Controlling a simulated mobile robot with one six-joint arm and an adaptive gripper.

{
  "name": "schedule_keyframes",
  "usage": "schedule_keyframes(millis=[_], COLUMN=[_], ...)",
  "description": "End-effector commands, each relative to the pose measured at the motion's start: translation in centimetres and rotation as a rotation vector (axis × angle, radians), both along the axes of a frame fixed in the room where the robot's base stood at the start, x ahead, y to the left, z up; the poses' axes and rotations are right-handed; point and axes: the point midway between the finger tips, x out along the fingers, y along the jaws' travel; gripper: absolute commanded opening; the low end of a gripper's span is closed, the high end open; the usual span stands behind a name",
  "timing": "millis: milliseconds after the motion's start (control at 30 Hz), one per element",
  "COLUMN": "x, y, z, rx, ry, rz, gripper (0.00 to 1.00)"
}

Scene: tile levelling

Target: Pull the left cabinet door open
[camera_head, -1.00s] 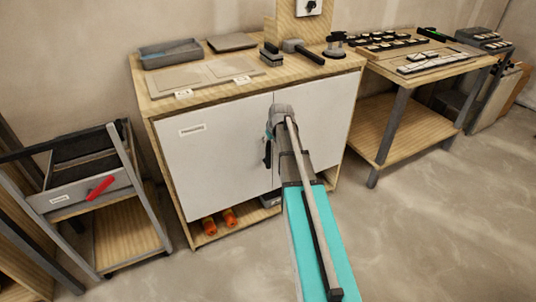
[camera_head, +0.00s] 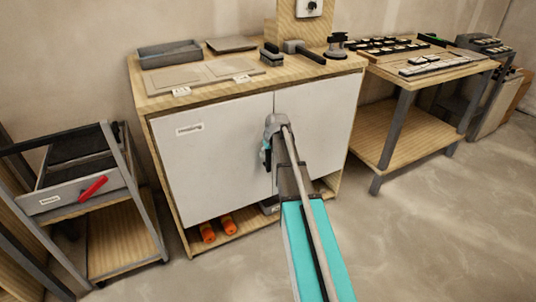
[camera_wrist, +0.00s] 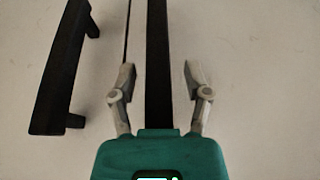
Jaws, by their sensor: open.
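The left cabinet door (camera_head: 205,165) is a white panel with a small label, and it looks shut. The right cabinet door (camera_head: 315,125) is white and also shut. My gripper (camera_head: 268,152) is close in front of the doors near their middle seam and hides part of it. In the wrist view, my gripper (camera_wrist: 158,80) is open, with a black bar handle (camera_wrist: 158,50) between its fingers, apart from both. A second black handle (camera_wrist: 62,70) is to the left, across the dark seam (camera_wrist: 127,35).
The cabinet top (camera_head: 225,93) holds a grey tray (camera_head: 168,55), flat tiles and tools. Orange cylinders (camera_head: 217,230) lie on the low shelf beneath the doors. A cart (camera_head: 85,187) with a red handle stands at left, a workbench (camera_head: 420,118) at right. Floor (camera_head: 430,230) at front right is clear.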

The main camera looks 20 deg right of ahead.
Motion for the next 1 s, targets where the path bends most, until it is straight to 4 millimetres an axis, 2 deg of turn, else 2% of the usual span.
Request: schedule_keyframes(millis=[267, 600, 1000], x=[-0.01, -0.02, -0.25], y=[-0.12, -0.11, 0.17], z=[0.01, 0.00, 0.00], rx=[0.000, 0.000, 0.001], ry=[0.000, 0.000, 0.000], rz=[-0.001, -0.001, -0.004], gripper=[0.61, 0.00, 0.00])
